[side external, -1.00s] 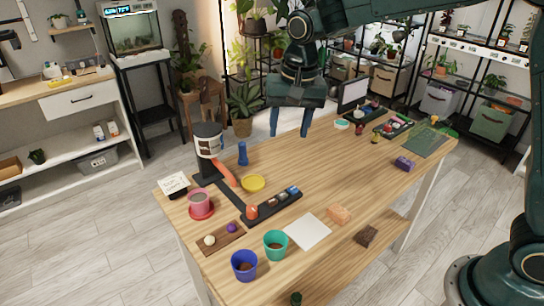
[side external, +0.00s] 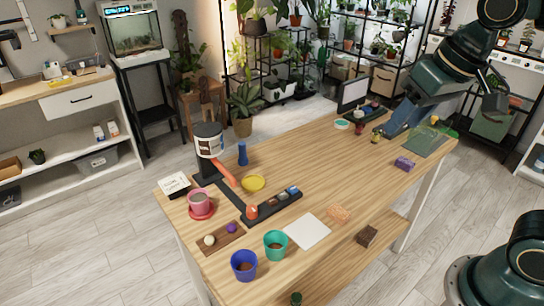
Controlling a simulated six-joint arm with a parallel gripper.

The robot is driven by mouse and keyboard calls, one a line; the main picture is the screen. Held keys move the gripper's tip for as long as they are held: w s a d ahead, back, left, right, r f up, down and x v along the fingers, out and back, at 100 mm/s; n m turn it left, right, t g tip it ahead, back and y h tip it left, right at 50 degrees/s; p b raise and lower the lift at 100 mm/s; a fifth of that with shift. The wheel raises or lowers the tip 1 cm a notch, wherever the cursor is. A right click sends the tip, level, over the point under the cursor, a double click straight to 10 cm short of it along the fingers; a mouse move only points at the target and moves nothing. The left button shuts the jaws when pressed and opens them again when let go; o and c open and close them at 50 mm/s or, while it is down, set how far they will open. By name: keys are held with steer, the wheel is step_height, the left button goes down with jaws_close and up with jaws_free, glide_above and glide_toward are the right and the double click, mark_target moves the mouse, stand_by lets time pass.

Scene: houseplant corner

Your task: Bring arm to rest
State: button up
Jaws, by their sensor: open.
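My gripper (side external: 398,132) is open, with nothing seen between its fingers. It is at the right far end of the wooden table (side external: 330,165), tilted, its fingers pointing down and left. It stands in front of part of the dark tray at the back of the table. Whether the fingers touch anything there cannot be told. My arm comes in from the upper right.
A green mesh mat (side external: 425,143) and a purple block (side external: 404,164) lie near the gripper. A monitor (side external: 353,94) stands behind. Pots, including a blue one (side external: 244,265) and a teal one (side external: 276,245), stand at the near left. The table's middle is clear.

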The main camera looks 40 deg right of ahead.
steer(key=s+d+f+n+t, duration=0.1)
steer(key=s+f, duration=0.1)
steer(key=s, duration=0.5)
steer(key=shift+s+d+f+n, duration=0.2)
steer(key=shift+s+d+n, duration=0.15)
steer(key=shift+s+n, duration=0.05)
stand_by(0.7)
